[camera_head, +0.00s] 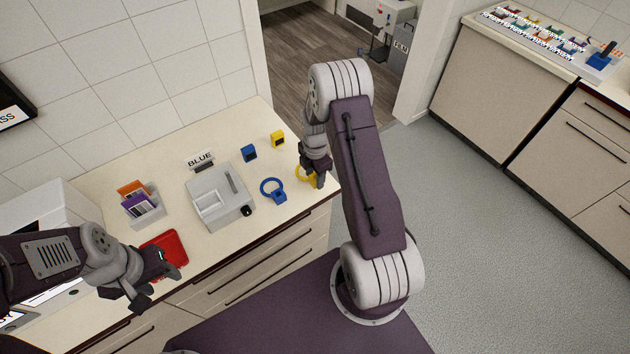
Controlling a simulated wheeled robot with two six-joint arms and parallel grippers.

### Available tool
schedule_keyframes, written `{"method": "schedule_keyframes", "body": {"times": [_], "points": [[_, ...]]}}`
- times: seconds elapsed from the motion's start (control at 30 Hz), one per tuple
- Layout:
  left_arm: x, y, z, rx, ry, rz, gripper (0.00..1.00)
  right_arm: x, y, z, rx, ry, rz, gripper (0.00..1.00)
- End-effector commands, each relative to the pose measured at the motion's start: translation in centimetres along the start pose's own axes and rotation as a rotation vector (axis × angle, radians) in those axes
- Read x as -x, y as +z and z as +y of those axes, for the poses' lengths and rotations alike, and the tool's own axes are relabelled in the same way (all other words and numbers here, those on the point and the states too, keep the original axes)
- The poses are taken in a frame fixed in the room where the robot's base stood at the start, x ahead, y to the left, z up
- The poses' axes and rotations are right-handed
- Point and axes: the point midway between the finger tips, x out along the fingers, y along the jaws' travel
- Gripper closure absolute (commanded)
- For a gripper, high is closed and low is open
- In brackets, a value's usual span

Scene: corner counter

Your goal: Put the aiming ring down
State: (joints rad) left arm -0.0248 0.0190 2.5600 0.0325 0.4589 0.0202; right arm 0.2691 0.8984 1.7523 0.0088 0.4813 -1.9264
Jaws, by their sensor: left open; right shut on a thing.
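A yellow aiming ring (301,177) is in my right gripper (317,181), at the counter's right end. The gripper is shut on it and partly covers it. I cannot tell whether the ring touches the counter. A blue ring (266,185) lies on the counter just left of it. My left gripper (160,284) is open and empty at the counter's front edge, near a flat red tray (172,245).
A blue block (249,153) and a yellow block (278,139) stand behind the rings. A card holder (149,215) is at left. Another counter (530,55) at right carries a rack.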

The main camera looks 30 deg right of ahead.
Motion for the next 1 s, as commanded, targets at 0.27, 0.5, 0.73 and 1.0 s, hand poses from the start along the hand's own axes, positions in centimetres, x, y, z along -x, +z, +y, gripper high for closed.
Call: {"method": "schedule_keyframes", "body": {"times": [0.27, 0.5, 0.73, 1.0], "points": [[1.3, -0.1, 0.0, 0.000, 0.000, 0.000, 0.52, -3.6, 0.0, -0.1, -0.001, -0.002, 0.001, 0.95], [1.0, -0.1, 0.0, 0.000, 0.000, 0.000, 0.52, -3.8, 0.0, -0.1, 0.000, -0.001, 0.001, 0.95], [0.9, -0.1, 0.0, 0.000, 0.000, 0.000, 0.52, -3.9, 0.0, -0.1, 0.000, -0.001, 0.001, 0.33], [1.2, -0.1, 0.0, 0.000, 0.000, 0.000, 0.52, -3.6, 0.0, -0.1, 0.000, -0.001, 0.001, 0.33]]}}
